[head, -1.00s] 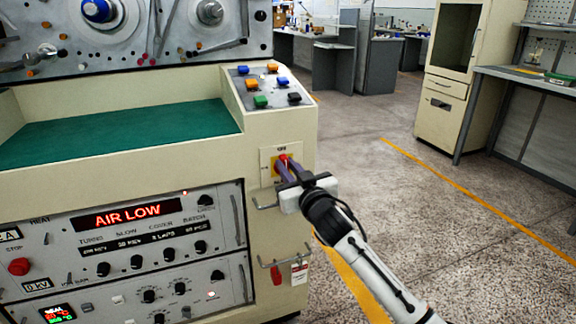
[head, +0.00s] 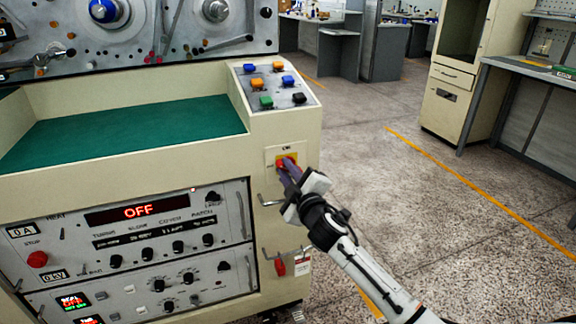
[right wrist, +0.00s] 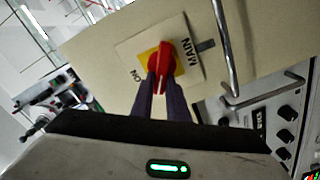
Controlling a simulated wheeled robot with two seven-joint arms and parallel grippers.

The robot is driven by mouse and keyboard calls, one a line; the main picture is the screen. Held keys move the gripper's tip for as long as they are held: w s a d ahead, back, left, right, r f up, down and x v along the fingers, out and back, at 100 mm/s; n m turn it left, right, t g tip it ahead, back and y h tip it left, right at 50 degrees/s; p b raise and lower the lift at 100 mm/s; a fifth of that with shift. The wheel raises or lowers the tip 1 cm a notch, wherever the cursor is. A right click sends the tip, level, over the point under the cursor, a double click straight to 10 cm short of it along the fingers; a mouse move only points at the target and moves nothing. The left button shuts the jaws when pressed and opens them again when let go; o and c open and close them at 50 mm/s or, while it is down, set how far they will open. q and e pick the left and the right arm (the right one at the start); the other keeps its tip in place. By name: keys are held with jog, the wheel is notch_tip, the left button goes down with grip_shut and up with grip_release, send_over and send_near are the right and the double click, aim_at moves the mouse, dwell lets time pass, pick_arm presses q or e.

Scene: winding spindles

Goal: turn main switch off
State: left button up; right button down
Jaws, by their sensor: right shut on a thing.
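The main switch is a red knob (right wrist: 164,60) on a yellow plate (right wrist: 147,61), set in a pale label panel marked MAIN and ON in the right wrist view. In the head view the knob (head: 281,163) is on the front face of the cream machine, partly hidden by my gripper. My right gripper (head: 286,171) is shut on the knob, its purple fingers (right wrist: 159,88) on either side of the handle. The display (head: 140,211) on the machine's front reads OFF in red. My left gripper is not in view.
A metal handle (head: 270,201) sticks out just below the switch. A red padlock with a tag (head: 280,267) hangs lower down. Coloured buttons (head: 266,102) are on the sloped panel above. The floor to the right (head: 400,215) is free.

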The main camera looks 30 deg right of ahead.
jog(key=n, duration=0.2)
jog(key=shift+a+f+n, duration=0.15)
jog(key=shift+f+n, duration=0.1)
jog(key=shift+n, duration=0.15)
jog(key=shift+f+n+p, duration=0.2)
jog(key=shift+n+p, duration=0.05)
jog(key=shift+n, duration=0.65)
jog(key=shift+f+n+p, duration=0.15)
jog(key=shift+n+p, duration=0.05)
jog(key=shift+n, duration=0.7)
jog(key=c, duration=1.7)
grip_release()
jog(key=v, duration=1)
jog(key=shift+s+a, duration=0.1)
